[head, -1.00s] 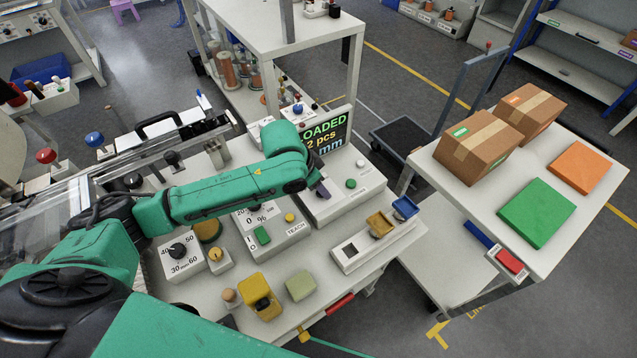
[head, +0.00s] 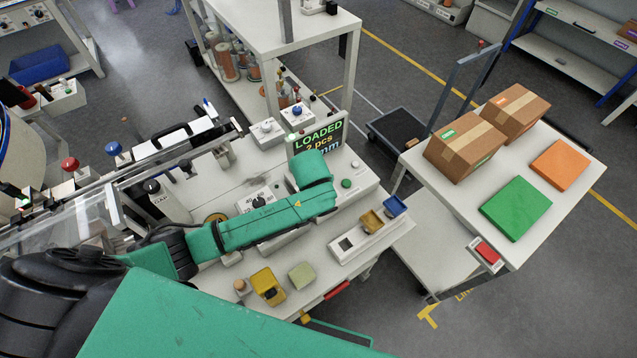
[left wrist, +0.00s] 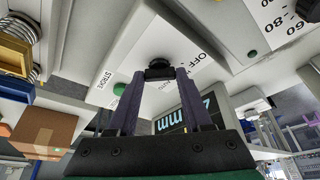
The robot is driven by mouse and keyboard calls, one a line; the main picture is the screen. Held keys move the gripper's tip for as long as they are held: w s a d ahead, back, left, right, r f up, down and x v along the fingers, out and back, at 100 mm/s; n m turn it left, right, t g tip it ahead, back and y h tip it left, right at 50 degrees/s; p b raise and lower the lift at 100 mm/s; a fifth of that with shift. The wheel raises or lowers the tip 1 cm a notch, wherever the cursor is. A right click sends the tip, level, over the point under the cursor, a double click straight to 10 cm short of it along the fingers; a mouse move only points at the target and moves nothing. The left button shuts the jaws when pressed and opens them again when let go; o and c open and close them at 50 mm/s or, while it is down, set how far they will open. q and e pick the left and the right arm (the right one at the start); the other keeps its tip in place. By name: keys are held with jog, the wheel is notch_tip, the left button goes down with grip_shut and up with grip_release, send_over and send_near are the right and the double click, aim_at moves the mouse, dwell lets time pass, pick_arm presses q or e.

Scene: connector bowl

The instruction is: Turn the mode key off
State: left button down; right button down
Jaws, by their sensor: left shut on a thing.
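The mode key shows as a small black knob (left wrist: 158,66) on a light panel face in the left wrist view, with the word OFF printed beside it. My left gripper (left wrist: 160,76) has its two dark fingers shut on this knob, one on each side at the tips. The fingers hide part of the knob, so its exact angle is unclear. In the head view the key and gripper are hidden behind my green arm, at the white control box (head: 362,186) below the LOADED display (head: 318,137). My right gripper is in neither view.
A green button (head: 346,183) sits on the same box, right of my arm. A dial box (head: 258,200) is left of my arm. Cartons (head: 464,142) stand on a separate right-hand table.

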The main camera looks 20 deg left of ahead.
pick_arm(q)
jog(key=shift+w+r+n, duration=0.1)
jog(key=shift+r+n, duration=0.05)
jog(key=shift+n, duration=0.15)
jog(key=shift+c, duration=1.6)
grip_release()
jog(key=v, duration=1.4)
jog(key=shift+s+r, duration=0.15)
jog(key=shift+s, duration=0.1)
